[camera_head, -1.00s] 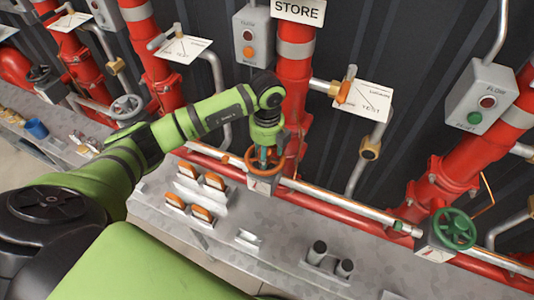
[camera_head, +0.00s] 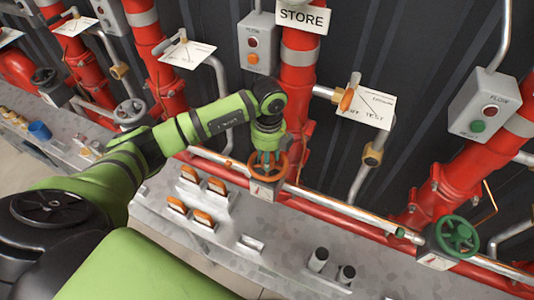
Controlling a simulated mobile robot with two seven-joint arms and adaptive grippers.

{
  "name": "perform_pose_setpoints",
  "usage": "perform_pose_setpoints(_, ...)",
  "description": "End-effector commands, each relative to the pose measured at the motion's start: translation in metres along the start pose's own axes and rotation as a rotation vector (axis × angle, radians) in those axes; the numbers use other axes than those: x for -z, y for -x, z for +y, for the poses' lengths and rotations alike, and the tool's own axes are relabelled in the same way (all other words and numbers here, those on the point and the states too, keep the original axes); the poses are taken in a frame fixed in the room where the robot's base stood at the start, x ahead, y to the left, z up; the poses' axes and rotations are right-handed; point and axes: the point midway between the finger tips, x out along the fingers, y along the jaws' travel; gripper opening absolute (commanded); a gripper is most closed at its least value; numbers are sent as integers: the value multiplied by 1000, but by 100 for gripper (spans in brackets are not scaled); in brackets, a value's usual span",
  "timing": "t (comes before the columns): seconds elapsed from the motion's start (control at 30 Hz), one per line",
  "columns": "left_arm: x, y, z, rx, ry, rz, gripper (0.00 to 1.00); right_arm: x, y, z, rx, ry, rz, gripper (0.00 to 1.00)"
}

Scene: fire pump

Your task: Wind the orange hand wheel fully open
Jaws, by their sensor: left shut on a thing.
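The orange hand wheel (camera_head: 280,176) sits on its valve in front of the red riser pipe under the STORE sign (camera_head: 302,17). My left gripper (camera_head: 266,160) reaches down onto the wheel from above. Its fingers are shut on the wheel's left part, and they cover some of it. The wheel's right rim shows clear of the fingers. My right gripper is not in view.
A green hand wheel (camera_head: 457,235) stands to the right and a grey hand wheel (camera_head: 130,111) to the left. Several orange-topped items (camera_head: 203,218) and two dark cylinders (camera_head: 318,259) stand on the grey bench (camera_head: 280,232).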

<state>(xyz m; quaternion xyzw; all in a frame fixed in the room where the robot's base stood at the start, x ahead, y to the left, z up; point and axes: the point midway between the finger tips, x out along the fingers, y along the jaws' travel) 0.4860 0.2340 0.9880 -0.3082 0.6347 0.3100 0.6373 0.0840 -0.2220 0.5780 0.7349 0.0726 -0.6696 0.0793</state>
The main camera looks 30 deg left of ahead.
Motion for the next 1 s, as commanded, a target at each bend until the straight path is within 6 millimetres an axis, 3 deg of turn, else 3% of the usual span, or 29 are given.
perform_pose_setpoints(0.03,9,1,-4,7,70,19,0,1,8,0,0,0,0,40)
perform_pose_setpoints(0.3,9,-2,-3,3,425,21,0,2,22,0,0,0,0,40)
perform_pose_setpoints(0.73,10,-2,-3,1,522,21,0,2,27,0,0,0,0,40)
perform_pose_setpoints(0.97,11,-2,-3,-5,902,23,0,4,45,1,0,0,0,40)
perform_pose_setpoints(1.0,10,-4,-3,-3,888,21,51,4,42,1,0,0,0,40)
